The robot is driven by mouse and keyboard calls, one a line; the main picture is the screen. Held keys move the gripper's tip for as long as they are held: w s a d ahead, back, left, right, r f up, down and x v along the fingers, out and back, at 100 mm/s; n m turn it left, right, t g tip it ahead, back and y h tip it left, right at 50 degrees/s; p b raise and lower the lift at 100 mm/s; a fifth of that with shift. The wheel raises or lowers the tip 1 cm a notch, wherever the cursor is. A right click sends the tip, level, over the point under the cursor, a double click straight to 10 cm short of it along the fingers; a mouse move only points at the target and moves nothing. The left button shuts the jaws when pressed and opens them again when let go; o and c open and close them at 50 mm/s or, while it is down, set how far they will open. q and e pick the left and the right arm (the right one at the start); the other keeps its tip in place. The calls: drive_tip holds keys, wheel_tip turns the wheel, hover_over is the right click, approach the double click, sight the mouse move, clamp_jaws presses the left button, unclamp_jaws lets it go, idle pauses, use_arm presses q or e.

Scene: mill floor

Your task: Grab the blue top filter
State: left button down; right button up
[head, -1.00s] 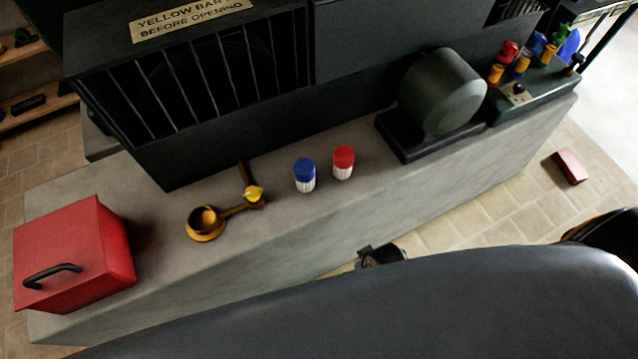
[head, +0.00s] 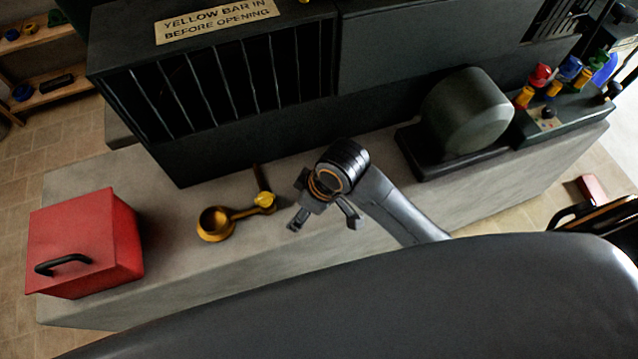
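My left gripper is not in view.
A yellow cup-shaped part with a handle (head: 215,224) lies just left of the gripper. A red box (head: 85,240) stands at the counter's left end. A dark barred cabinet (head: 240,85) rises behind. A rounded grey-green housing (head: 467,110) is to the right.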

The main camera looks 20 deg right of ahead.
drive_tip(key=w+d+r+n+g+h, duration=0.1)
drive_tip(key=w+d+r+n+h, duration=0.15)
drive_tip(key=w+n, duration=0.2)
drive_tip(key=w+d+r+n+g+h, duration=0.1)
drive_tip(key=w+d+r+n+h, duration=0.15)
drive_tip(key=w, duration=0.25)
drive_tip(key=f, duration=0.4)
drive_tip(key=f+p, duration=0.1)
drive_tip(key=f, duration=0.2)
drive_tip(key=shift+s+d, duration=0.1)
drive_tip(key=shift+d, duration=0.25)
drive_tip(key=f, duration=0.3)
drive_tip(key=f+p, duration=0.1)
drive_tip(key=f, duration=0.1)
drive_tip(key=shift+s+d, duration=0.25)
drive_tip(key=shift+s, duration=0.1)
drive_tip(key=shift+f, duration=0.25)
drive_tip(key=c, duration=1.3)
drive_tip(key=shift+r, duration=0.1)
drive_tip(key=shift+c, duration=0.2)
